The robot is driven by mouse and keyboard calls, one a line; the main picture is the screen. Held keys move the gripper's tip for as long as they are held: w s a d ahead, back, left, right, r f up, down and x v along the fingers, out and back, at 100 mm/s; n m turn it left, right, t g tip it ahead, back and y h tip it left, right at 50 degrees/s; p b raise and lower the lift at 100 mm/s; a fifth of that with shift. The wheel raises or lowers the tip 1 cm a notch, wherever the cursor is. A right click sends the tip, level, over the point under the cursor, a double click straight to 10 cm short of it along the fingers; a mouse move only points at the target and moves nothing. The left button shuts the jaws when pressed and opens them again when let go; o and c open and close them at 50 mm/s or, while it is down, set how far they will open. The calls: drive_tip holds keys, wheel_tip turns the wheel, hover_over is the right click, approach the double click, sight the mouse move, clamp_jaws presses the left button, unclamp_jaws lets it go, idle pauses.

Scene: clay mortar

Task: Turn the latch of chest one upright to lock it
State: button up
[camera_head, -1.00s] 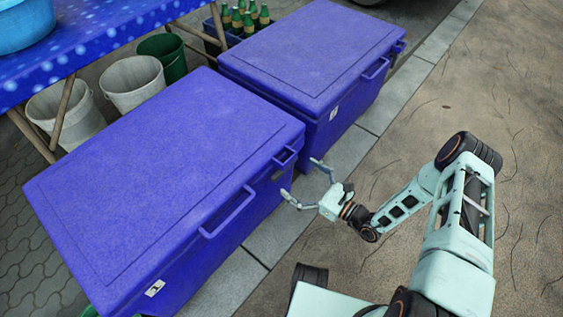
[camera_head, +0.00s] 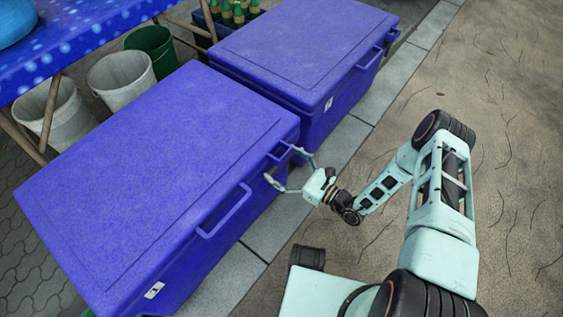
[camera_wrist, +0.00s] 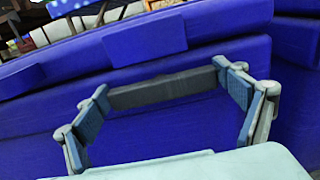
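The near blue chest (camera_head: 150,170) has its lid closed. In the wrist view its front wall (camera_wrist: 150,130) fills much of the picture. A dark grey bar, apparently the latch (camera_wrist: 162,91), lies nearly horizontal across that wall, below a blue block (camera_wrist: 145,41) at the lid's edge. My gripper (camera_head: 284,165) is at the right end of the chest's front, by the small bracket. In the wrist view my gripper (camera_wrist: 165,85) is open, with one finger at each end of the bar. I cannot tell whether the fingers touch it. In the head view the latch is not clearly visible.
A second blue chest (camera_head: 300,55) stands behind the near one. A blue handle (camera_head: 224,211) sticks out from the near chest's front. Buckets (camera_head: 121,80), a crate of bottles (camera_head: 230,14) and a blue-covered table (camera_head: 85,30) are beyond.

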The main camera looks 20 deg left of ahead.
drive_tip(key=c, duration=0.3)
drive_tip(key=n+p, duration=0.1)
drive_tip(key=n, duration=0.3)
drive_tip(key=shift+s+n, duration=0.1)
drive_tip(key=shift+n, duration=0.2)
drive_tip(key=n+p, duration=0.2)
drive_tip(key=n, duration=0.2)
drive_tip(key=shift+s+a+n, duration=0.1)
drive_tip(key=shift+n, duration=0.2)
drive_tip(key=n+p, duration=0.2)
drive_tip(key=n, duration=0.2)
drive_tip(key=shift+f+n, duration=0.1)
drive_tip(key=shift+n, duration=0.2)
drive_tip(key=shift+f+n+p, duration=0.2)
drive_tip(key=shift+n+p, duration=0.9)
drive_tip(key=shift+n, duration=0.9)
drive_tip(key=o, duration=0.9)
drive_tip(key=shift+s, duration=0.1)
